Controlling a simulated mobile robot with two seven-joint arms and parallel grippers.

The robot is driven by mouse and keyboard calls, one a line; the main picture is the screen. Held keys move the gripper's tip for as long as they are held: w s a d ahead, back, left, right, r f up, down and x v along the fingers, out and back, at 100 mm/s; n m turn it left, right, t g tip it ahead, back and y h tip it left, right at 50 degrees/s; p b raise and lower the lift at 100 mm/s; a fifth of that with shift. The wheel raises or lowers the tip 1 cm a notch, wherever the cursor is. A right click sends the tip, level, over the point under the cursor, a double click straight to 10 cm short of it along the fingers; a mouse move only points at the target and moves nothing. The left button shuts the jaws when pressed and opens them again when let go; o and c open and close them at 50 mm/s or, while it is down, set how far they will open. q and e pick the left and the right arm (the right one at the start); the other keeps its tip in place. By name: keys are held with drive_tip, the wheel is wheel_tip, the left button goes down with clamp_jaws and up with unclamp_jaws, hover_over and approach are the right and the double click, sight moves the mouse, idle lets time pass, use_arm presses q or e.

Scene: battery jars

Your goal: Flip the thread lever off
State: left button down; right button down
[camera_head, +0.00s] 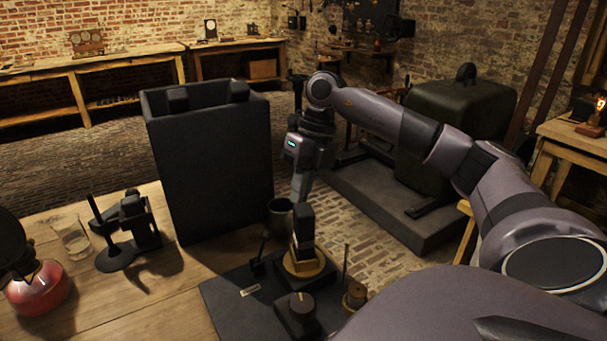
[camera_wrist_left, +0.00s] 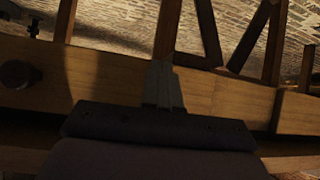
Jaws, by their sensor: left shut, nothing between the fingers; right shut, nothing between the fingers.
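A dark base plate (camera_head: 228,303) on the wooden bench carries a small black lever (camera_head: 261,254) with an upright stem, a tall black block on a brass round (camera_head: 303,262), and a black knob (camera_head: 297,313). The small lever looks like the thread lever, but I cannot tell for sure. My right gripper (camera_head: 300,196) is shut and empty, pointing down just above and behind the black block; I cannot tell whether they touch. My left gripper (camera_wrist_left: 163,80) is shut and empty in the left wrist view, in front of a wooden beam. It does not show in the head view.
A tall dark box (camera_head: 210,170) stands behind the plate to the left. A grey cup (camera_head: 280,216) is close to my right gripper. A black stand (camera_head: 130,232), a glass (camera_head: 73,240) and a red lamp (camera_head: 38,290) stand at left. A thin rod (camera_head: 345,262) rises at right.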

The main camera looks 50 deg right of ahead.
sight(262, 248)
drive_tip(key=a+f, duration=0.4)
drive_tip(key=a, duration=0.1)
drive_tip(key=shift+w, duration=0.45)
